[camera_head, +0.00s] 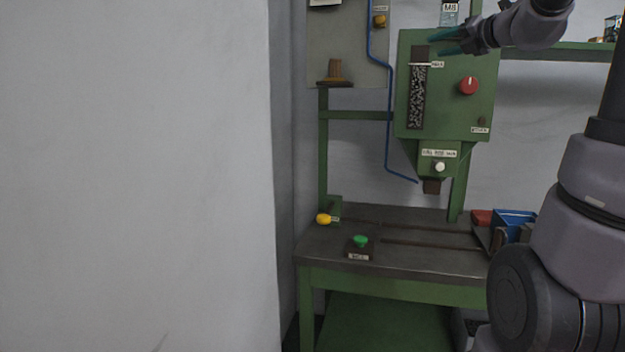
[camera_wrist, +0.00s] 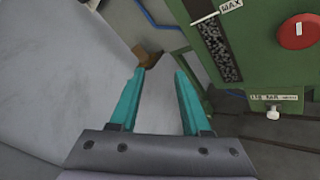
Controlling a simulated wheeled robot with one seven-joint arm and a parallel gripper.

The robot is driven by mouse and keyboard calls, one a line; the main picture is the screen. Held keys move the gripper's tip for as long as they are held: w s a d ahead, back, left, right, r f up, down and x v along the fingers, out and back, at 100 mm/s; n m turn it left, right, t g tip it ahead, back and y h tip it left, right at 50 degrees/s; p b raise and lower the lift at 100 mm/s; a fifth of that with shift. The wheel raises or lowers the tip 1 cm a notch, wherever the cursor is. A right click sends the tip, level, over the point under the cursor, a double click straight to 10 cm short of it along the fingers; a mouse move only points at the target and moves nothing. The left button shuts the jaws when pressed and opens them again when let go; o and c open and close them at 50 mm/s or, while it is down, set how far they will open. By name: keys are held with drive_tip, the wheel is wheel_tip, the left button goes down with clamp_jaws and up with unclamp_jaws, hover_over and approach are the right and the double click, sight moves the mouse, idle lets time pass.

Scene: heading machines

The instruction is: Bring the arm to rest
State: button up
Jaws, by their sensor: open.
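My gripper (camera_head: 447,42) is raised at the top right of the head view, in front of the upper part of the green machine housing (camera_head: 465,100). Its two teal fingers are apart with nothing between them; they also show in the wrist view (camera_wrist: 160,85). My arm comes in from the right side of the head view. In the wrist view, the sight window with small parts (camera_wrist: 217,50), the red knob (camera_wrist: 299,31) and the white button (camera_wrist: 272,112) lie to the right of the fingers.
A green workbench (camera_head: 405,250) stands below the machine, with a green button (camera_head: 361,240), a yellow knob (camera_head: 323,219) and a blue bin (camera_head: 512,222). A blue hose (camera_head: 389,120) runs down left of the housing. A plain grey wall (camera_head: 135,180) fills the left.

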drive_tip(key=s+a+f+n+g+y, duration=0.1)
drive_tip(key=s+a+f+n+g, duration=0.4)
drive_tip(key=s+a+n, duration=0.5)
drive_tip(key=s+f+n+g+h, duration=0.3)
drive_tip(key=s+f+n, duration=1.2)
drive_tip(key=n, duration=1)
drive_tip(key=shift+s+a+f+n+g+h, duration=0.35)
drive_tip(key=shift+s+h, duration=0.4)
drive_tip(key=shift+h, duration=0.45)
